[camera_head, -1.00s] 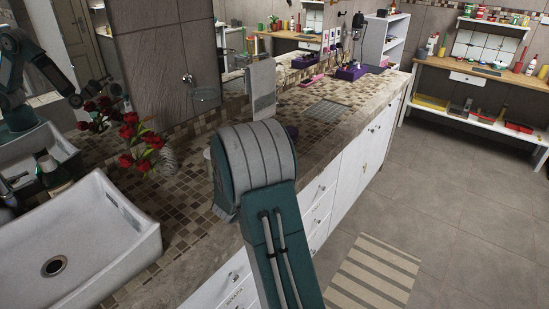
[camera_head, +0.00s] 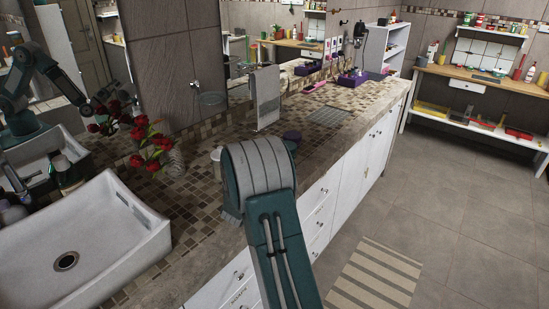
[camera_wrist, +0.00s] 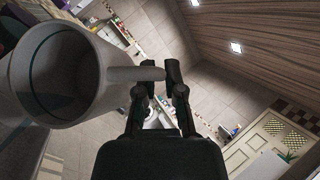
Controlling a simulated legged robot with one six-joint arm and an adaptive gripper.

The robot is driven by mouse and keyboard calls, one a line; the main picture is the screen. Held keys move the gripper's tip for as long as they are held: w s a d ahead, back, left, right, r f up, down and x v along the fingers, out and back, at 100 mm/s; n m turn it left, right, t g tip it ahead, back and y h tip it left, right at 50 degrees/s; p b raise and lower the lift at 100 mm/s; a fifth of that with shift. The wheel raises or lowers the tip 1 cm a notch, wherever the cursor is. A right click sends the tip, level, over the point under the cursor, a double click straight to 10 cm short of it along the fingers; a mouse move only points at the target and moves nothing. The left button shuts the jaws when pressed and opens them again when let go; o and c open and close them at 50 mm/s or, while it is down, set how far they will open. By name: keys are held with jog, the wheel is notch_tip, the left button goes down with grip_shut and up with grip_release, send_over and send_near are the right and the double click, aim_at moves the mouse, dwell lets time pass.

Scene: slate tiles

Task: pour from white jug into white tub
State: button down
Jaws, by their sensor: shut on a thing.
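The white jug (camera_wrist: 72,75) fills the left of the wrist view. Its round mouth faces the camera and its inside is dark; I cannot see what it holds. Its handle reaches right between the fingers of my gripper (camera_wrist: 160,84), which is shut on it. In the head view my own arm hides the gripper and jug. A small white edge (camera_head: 215,155) shows on the tiled counter just left of my arm; I cannot tell whether it is the white tub.
A white sink (camera_head: 95,235) is at left, with red flowers in a glass vase (camera_head: 172,163) beside it. A striped mat (camera_head: 375,275) lies on the floor.

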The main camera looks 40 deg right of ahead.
jog(key=shift+w+a+n, duration=0.15)
jog(key=shift+a+n, duration=0.1)
jog(key=shift+n, duration=0.05)
jog(key=shift+a+r+m, duration=0.2)
jog(key=shift+r+m, duration=0.15)
jog(key=shift+m, duration=0.15)
jog(key=m+g+y, duration=0.2)
jog(key=r+m+g+y, duration=0.1)
jog(key=shift+d+m, duration=0.25)
jog(key=shift+m, duration=0.15)
jog(key=m+y, duration=0.1)
jog(key=r+m+y, duration=0.1)
jog(key=y, duration=0.1)
jog(key=shift+g, duration=0.3)
jog(key=m+y, duration=0.1)
jog(key=y, duration=0.1)
jog(key=r+m+y, duration=0.1)
jog(key=y, duration=0.1)
jog(key=shift+m+y, duration=0.3)
jog(key=shift+y, duration=0.1)
jog(key=shift+r+m+t+y, duration=0.25)
jog(key=shift+m+t+y, duration=0.2)
jog(key=shift+y, duration=0.6)
jog(key=shift+r+m+t+y, duration=0.2)
jog(key=shift+m+t+y, duration=0.2)
jog(key=shift+y, duration=0.65)
